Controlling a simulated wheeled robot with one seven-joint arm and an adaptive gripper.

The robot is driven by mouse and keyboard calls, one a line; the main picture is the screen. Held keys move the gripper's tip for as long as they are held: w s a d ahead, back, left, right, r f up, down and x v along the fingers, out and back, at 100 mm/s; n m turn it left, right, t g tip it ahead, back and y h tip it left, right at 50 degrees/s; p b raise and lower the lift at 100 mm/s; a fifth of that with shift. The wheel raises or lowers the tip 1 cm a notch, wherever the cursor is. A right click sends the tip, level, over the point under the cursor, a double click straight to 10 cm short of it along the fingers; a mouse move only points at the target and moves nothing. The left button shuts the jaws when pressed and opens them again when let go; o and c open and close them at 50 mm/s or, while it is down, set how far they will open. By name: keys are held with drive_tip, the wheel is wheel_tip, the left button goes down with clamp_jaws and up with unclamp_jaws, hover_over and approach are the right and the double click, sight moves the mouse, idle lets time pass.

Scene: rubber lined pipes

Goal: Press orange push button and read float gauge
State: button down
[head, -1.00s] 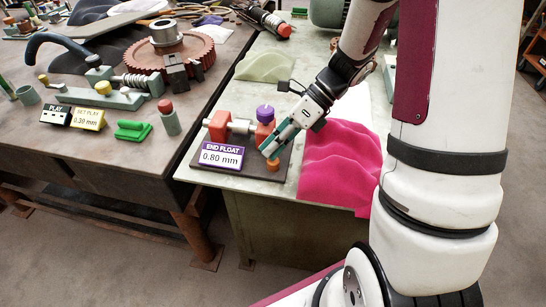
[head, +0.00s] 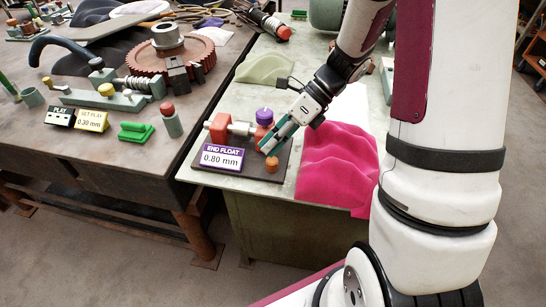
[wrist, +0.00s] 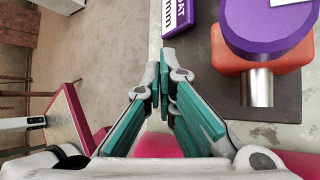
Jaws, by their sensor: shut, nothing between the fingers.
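The orange push button (head: 271,164) is a small knob at the front right of a dark base plate. My gripper (head: 265,150) is shut and empty, with its green-sided fingers pointing down just above and left of the button. A narrow gap seems to lie between them, but contact is hard to judge. The float gauge (head: 226,159), a purple-framed "END FLOAT" display, reads 0.80 mm. In the wrist view the shut fingertips (wrist: 160,75) hang beside the base plate (wrist: 235,95); the button is not visible there. Only a corner of the gauge (wrist: 178,14) shows.
A purple knob (head: 264,116) and orange-red blocks (head: 219,127) with a metal shaft stand behind the gauge. Pink wavy cloth (head: 338,165) lies to the right.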

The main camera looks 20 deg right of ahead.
drive_tip(key=shift+r, duration=0.1)
drive_tip(key=shift+r+p, duration=2)
drive_tip(key=shift+r, duration=0.45)
drive_tip(key=shift+r, duration=0.1)
drive_tip(key=s+r+n+t+h, duration=0.2)
drive_tip(key=s+r+n+h, duration=0.2)
drive_tip(key=s+r+n, duration=0.4)
drive_tip(key=s+r+n+t+h, duration=0.2)
drive_tip(key=s+r+n+h, duration=0.3)
drive_tip(key=s+n, duration=0.6)
wheel_tip(320, 180, up, 3)
drive_tip(key=n, duration=0.8)
drive_tip(key=shift+t, duration=0.3)
